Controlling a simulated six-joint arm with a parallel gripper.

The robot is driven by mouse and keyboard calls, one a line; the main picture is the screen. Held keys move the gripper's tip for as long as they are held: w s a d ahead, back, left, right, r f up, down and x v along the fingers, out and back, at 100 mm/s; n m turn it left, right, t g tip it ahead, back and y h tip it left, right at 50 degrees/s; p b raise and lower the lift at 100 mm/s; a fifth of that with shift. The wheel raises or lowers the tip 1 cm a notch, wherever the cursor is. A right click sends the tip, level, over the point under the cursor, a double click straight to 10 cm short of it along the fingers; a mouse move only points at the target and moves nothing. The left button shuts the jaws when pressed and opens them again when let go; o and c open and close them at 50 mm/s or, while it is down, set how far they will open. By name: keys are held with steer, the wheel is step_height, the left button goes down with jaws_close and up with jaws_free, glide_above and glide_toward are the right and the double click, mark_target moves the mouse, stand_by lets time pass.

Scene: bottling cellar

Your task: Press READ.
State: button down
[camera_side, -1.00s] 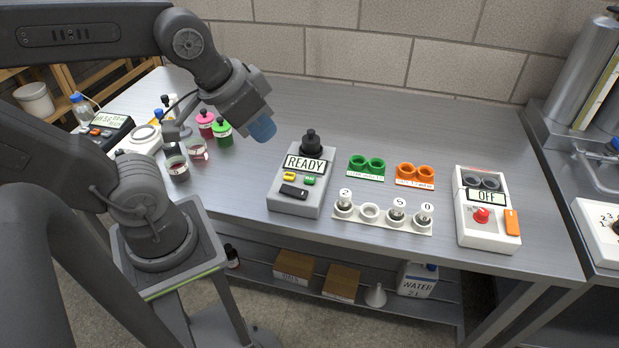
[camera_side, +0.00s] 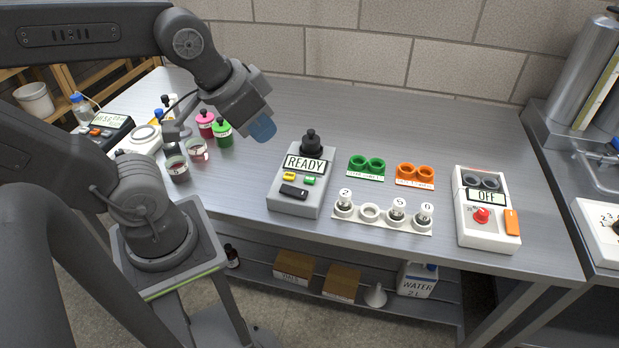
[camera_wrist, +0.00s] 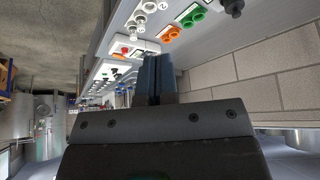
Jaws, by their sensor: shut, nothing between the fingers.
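A grey instrument (camera_side: 300,202) stands on the bench in the side view. Its display (camera_side: 306,164) reads READY. Below the display are a yellow button (camera_side: 289,177), a green button (camera_side: 309,181) and a black bar (camera_side: 293,192). The button labels are too small to read. A black-capped part (camera_side: 311,143) stands at its back. My gripper (camera_side: 262,130) is up and to the left of the instrument, above the bench and apart from it. In the wrist view its blue fingers (camera_wrist: 157,80) are together, with nothing between them.
A green double holder (camera_side: 366,166), an orange one (camera_side: 414,174) and a white rack with vials (camera_side: 382,219) lie right of the instrument. Farther right is a white device showing OFF (camera_side: 486,230).

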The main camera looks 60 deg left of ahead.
stand_by(0.4)
steer(key=m+t+h, duration=0.1)
steer(key=m+h, duration=0.5)
steer(key=m, duration=1.1)
glide_above(308, 180)
step_height(308, 180, down, 11)
steer(key=shift+f+t, duration=0.2)
steer(key=shift+t, duration=0.1)
steer(key=shift+f, duration=4.4)
steer(key=shift+f, duration=0.1)
